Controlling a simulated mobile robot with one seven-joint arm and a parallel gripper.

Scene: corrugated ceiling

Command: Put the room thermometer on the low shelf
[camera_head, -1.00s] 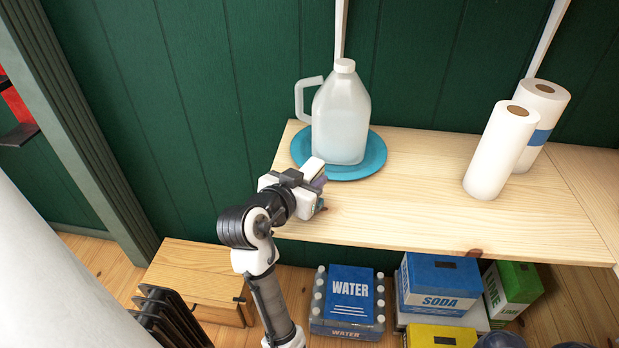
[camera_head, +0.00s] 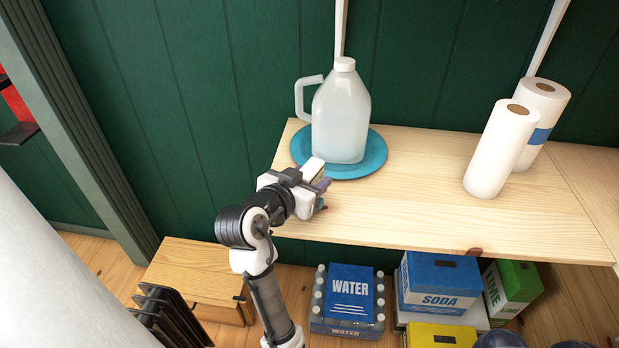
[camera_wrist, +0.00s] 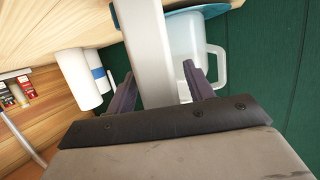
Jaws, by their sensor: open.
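A long pale grey-white slab (camera_wrist: 147,50) lies between my fingers in the wrist view. It may be the room thermometer, but no dial or scale shows. My gripper (camera_head: 324,194) is over the left front part of the pale wooden shelf (camera_head: 420,210), in front of the blue plate. In the wrist view its dark fingers (camera_wrist: 158,92) are apart, one on each side of the slab. Whether the slab touches the shelf cannot be told. In the head view my gripper hides most of that spot.
A translucent jug (camera_head: 340,115) stands on the blue plate (camera_head: 375,160) just behind my gripper. Two paper rolls (camera_head: 500,150) stand at the shelf's right. The shelf's middle is clear. Water bottles (camera_head: 349,300) and soda boxes (camera_head: 438,285) sit below; a wooden crate (camera_head: 195,275) is at lower left.

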